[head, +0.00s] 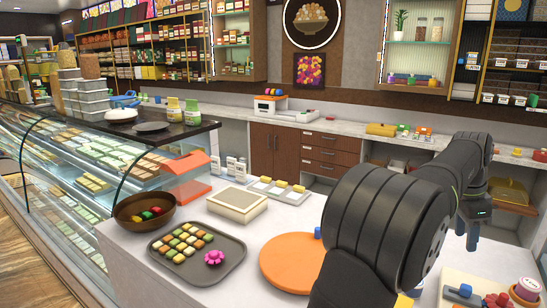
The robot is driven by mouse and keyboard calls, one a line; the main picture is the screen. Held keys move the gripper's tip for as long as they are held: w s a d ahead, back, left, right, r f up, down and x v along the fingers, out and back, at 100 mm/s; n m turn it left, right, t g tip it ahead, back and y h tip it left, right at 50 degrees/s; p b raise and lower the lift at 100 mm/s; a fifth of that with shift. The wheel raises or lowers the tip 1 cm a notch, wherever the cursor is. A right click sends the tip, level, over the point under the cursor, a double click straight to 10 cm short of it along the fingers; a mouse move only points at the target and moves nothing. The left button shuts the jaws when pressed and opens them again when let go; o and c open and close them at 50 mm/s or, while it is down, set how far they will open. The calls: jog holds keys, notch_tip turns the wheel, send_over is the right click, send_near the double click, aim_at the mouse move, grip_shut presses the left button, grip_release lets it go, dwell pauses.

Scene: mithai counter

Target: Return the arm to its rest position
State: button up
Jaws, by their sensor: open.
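My arm (385,225) rises from the bottom of the head view, bends to the right and hangs my gripper (467,238) at its end. The gripper points down over the right side of the white counter (400,280). It is open, and I see nothing between its fingers. It is apart from the things on the counter. My arm hides part of the counter and the right edge of the round orange board (285,262).
A dark tray (225,268) of sweets with a pink flower, a brown bowl (160,222) and a cream box (237,204) stand left. A small blue piece (318,232) shows beside my arm. A board (455,280) with coloured pieces lies front right. A glass case (60,200) stands far left.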

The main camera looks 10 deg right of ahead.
jog(key=shift+s+d+f+n+t, duration=0.35)
jog(key=shift+s+d+n, duration=0.2)
jog(key=shift+d, duration=0.15)
jog(key=shift+s+d+f+n+t, duration=0.2)
jog(key=shift+s+d+n+t, duration=0.1)
jog(key=shift+s+d+n, duration=0.35)
jog(key=shift+s+d+f+n+t, duration=0.35)
jog(key=shift+d+n, duration=0.15)
jog(key=shift+d, duration=0.3)
jog(key=shift+o, duration=0.3)
jog(key=o, duration=1.2)
notch_tip(320, 180, up, 6)
jog(key=s+a+m+g+y, duration=0.1)
jog(key=s+a+m+y, duration=0.1)
jog(key=m, duration=0.6)
jog(key=f, duration=1)
jog(key=shift+d, duration=0.2)
jog(key=shift+r, duration=0.1)
notch_tip(320, 180, up, 10)
jog(key=shift+f, duration=0.1)
